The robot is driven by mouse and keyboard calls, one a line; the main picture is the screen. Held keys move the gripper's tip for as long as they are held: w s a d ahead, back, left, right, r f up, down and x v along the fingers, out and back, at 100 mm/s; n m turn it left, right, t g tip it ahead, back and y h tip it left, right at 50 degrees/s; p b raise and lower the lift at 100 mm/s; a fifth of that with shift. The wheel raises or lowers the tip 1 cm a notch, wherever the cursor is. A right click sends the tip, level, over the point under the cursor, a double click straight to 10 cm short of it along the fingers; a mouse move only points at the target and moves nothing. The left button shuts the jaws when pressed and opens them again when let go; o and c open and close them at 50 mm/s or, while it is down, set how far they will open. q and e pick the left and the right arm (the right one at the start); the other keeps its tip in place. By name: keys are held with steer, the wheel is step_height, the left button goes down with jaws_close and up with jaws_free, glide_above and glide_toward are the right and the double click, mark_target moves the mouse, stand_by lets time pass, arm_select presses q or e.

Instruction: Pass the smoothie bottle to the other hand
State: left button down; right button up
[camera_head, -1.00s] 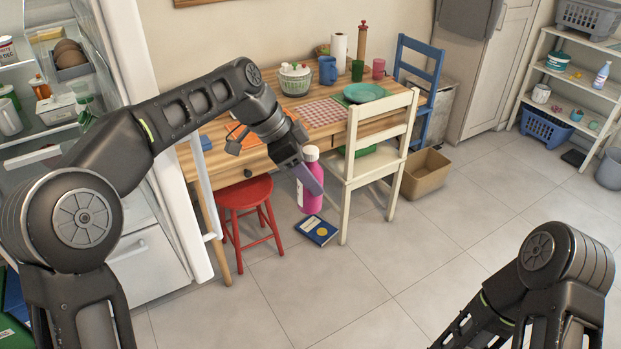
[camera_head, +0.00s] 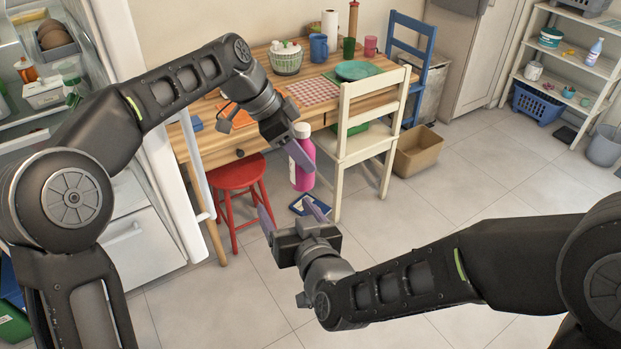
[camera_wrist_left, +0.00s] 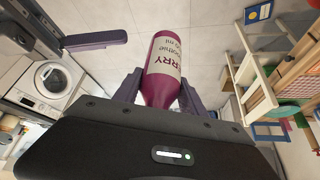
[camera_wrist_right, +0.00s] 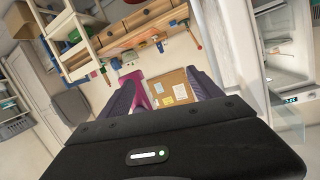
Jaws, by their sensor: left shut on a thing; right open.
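The smoothie bottle (camera_head: 303,179) is pink with a white cap and hangs upright in the air in the head view. My left gripper (camera_head: 299,156) is shut on it. In the left wrist view the bottle (camera_wrist_left: 163,65) sits between both fingers, its printed label showing. My right gripper (camera_head: 291,213) is open and empty, below and slightly left of the bottle, apart from it. One right finger (camera_wrist_left: 95,40) shows at the upper left of the left wrist view. In the right wrist view a pink piece, apparently the bottle (camera_wrist_right: 138,92), shows beside the left-hand finger.
A wooden table (camera_head: 225,155) with dishes stands behind. A red stool (camera_head: 236,178), a white chair (camera_head: 375,95) and a blue book on the floor are near the grippers. The open fridge (camera_head: 130,205) is at left.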

mark_target(300, 141)
steer(key=w+d+r+t+h, duration=0.2)
steer(key=d+r+t, duration=0.1)
steer(key=r, duration=0.3)
steer(key=shift+w+d+r+m+t, duration=0.2)
steer(key=shift+d+r+m+t, duration=0.15)
steer(key=shift+d, duration=0.35)
steer(key=shift+w, duration=0.15)
steer(key=x, duration=1.1)
steer(key=shift+w+f, duration=0.15)
steer(key=shift+w, duration=0.25)
steer(key=shift+c, duration=0.5)
jaws_close()
arm_select(q)
steer(key=c, duration=0.6)
jaws_free()
